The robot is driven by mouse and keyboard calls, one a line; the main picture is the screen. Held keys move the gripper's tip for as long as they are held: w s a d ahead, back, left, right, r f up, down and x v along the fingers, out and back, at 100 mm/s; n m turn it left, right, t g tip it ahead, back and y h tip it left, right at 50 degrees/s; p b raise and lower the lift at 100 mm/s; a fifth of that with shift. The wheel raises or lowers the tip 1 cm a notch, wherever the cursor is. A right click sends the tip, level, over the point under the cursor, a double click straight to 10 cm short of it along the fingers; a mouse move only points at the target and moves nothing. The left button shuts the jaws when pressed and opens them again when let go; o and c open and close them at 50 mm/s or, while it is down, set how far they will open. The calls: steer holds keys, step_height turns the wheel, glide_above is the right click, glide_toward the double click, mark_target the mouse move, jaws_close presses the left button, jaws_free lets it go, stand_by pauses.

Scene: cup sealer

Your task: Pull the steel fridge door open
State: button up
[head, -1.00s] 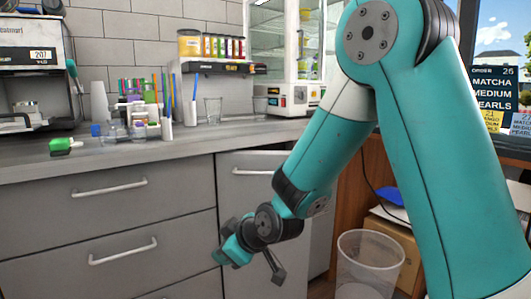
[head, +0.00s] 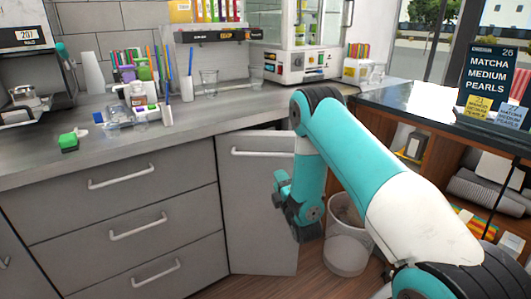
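The grey steel door (head: 255,215) is right of the drawers, below the counter. It looks ajar: its face is angled differently from the drawer fronts, and a dark gap shows under the counter above it. Its horizontal bar handle (head: 262,152) is near its top. My gripper (head: 281,190) is in front of the door's right part, below and right of the handle's visible stretch, with its tip toward the left. The forearm hides the door's upper right edge. I cannot tell whether the gripper touches the door or how far apart its fingers are.
Drawers with bar handles (head: 140,230) stand left of the door. A clear bin (head: 347,250) stands on the floor close to my arm's right. The counter (head: 130,165) holds cups, bottles and a green-topped item (head: 70,140). A wooden shelf unit (head: 440,165) is at the right.

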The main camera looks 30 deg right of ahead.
mark_target(266, 155)
steer(key=p+x, duration=0.7)
steer(key=x, duration=0.6)
steer(key=shift+w+r, duration=0.25)
steer(key=shift+w, duration=0.05)
steer(key=shift+d+f, duration=0.1)
jaws_close()
